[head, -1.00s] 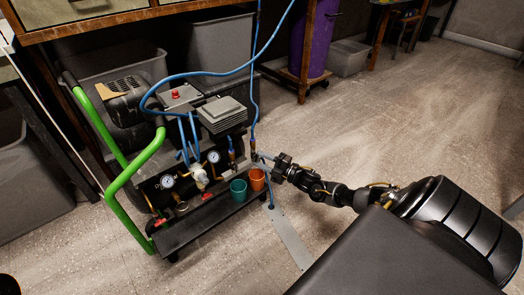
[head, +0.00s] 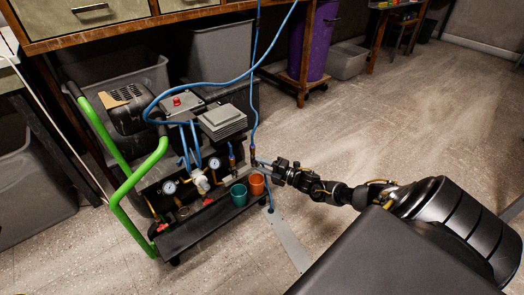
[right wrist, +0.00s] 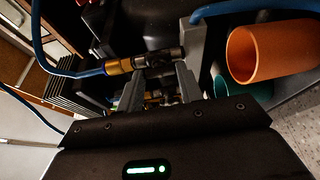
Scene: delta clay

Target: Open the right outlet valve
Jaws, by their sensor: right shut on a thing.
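The compressor (head: 222,123) stands on a cart with a green handle. Its right outlet valve (head: 252,153), a brass and dark fitting with a blue hose, is at the right end of the front panel. In the right wrist view the valve (right wrist: 165,57) lies across the fingertips, with its brass collar to the left. My right gripper (head: 259,164) reaches it from the right. In the right wrist view my right gripper (right wrist: 160,82) is shut on the valve. Whether its handle is turned cannot be told. My left gripper is not in view.
An orange cup (head: 257,184) and a teal cup (head: 239,195) sit close below my right gripper; the orange cup (right wrist: 270,52) is beside it in the wrist view. Blue hoses (head: 255,95) run upward. Two gauges (head: 214,163) are to the left.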

